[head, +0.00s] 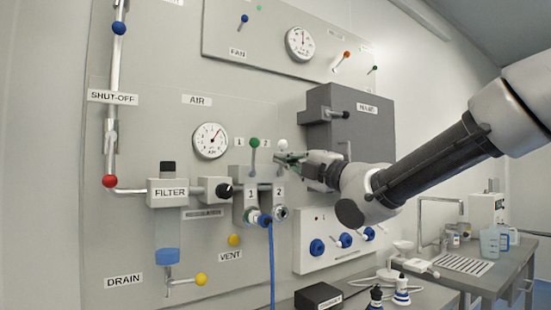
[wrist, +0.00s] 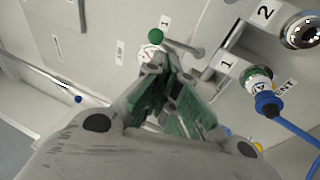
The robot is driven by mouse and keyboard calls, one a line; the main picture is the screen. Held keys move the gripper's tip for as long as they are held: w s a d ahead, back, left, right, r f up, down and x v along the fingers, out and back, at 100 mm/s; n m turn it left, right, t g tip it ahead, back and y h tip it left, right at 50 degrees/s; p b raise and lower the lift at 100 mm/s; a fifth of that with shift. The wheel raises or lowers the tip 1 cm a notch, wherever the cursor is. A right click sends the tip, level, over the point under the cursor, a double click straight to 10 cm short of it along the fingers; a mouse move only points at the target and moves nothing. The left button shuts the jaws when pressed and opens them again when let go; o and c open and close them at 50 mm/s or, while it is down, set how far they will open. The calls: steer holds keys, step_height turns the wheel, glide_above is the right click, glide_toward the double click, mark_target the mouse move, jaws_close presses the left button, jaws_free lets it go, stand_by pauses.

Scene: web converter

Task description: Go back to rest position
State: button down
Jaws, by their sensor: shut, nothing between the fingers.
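My gripper (head: 282,158) is in front of the wall panel, close to the white-knobbed lever (head: 283,145) above outlet 2. Its green-padded fingers are shut and empty. In the wrist view the gripper (wrist: 170,72) points at the panel, and its fingers hide part of it. The green-knobbed lever (head: 254,143) stands upright above outlet 1. It also shows just beyond the fingertips in the wrist view (wrist: 155,35). I cannot tell whether the gripper touches either lever. The blue hose (head: 271,262) hangs from the blue plug (wrist: 268,103) at outlet 1. Outlet 2 (wrist: 302,31) has no hose.
A grey box (head: 350,105) sticks out of the panel beside my arm. A filter (head: 167,192), an air gauge (head: 210,140) and the red shut-off knob (head: 109,181) are at left. Below right, a bench (head: 440,292) holds bottles and a black box (head: 318,296).

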steer(key=s+d+f+m+g+h, duration=0.25)
steer(key=d+f+m+h, duration=0.45)
steer(key=f, duration=0.4)
steer(key=s+d+f+m+g+h, duration=0.2)
steer(key=d+f+m+g+h, duration=0.15)
steer(key=d+f+m, duration=0.7)
steer(key=s+d+f+m+g+h, duration=0.2)
steer(key=s+d+f+m, duration=0.2)
steer(key=s+d, duration=0.4)
steer(key=s+d+f+m+g+h, duration=0.2)
steer(key=s+d+m, duration=0.4)
steer(key=s, duration=0.8)
steer(key=shift+s+d+f+h, duration=0.2)
steer(key=shift+d+f+h, duration=0.15)
steer(key=shift+d+f, duration=0.6)
steer(key=shift+r, duration=0.1)
